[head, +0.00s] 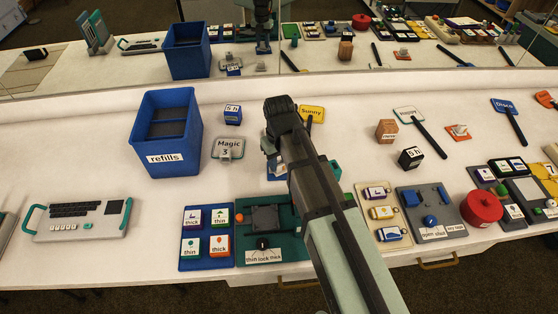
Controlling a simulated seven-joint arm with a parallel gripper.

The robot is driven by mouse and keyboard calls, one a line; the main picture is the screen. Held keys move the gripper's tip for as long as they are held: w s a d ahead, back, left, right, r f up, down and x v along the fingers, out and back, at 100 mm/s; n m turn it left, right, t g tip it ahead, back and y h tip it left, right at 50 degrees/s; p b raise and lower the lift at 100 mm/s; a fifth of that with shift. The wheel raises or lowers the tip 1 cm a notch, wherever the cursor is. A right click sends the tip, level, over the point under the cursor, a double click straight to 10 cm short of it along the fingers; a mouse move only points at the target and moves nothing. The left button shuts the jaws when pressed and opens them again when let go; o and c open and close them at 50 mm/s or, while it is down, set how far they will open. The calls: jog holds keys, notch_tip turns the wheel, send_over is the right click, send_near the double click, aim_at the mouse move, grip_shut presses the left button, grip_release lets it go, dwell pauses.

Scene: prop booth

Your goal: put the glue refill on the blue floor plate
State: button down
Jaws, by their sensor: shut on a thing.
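My gripper (268,150) is pointed down at mid-table and mostly hidden behind my own arm. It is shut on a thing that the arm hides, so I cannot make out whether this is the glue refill. A blue patch (276,174) shows low beside the gripper; it may be the blue floor plate, but most of it is covered. Whether the held thing touches it cannot be told. The mirror behind shows my gripper from the other side, with blue near its tip, too small to read.
A tile board (193,262) and green lock device (287,250) lie in front. A red round container (482,207) stands right.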

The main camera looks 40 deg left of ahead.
aim_at(279, 162)
jog(key=c, duration=0.7)
grip_release()
jog(key=shift+f, duration=0.1)
notch_tip(279, 162, up, 12)
jog(key=shift+r, duration=0.1)
dwell(0.3)
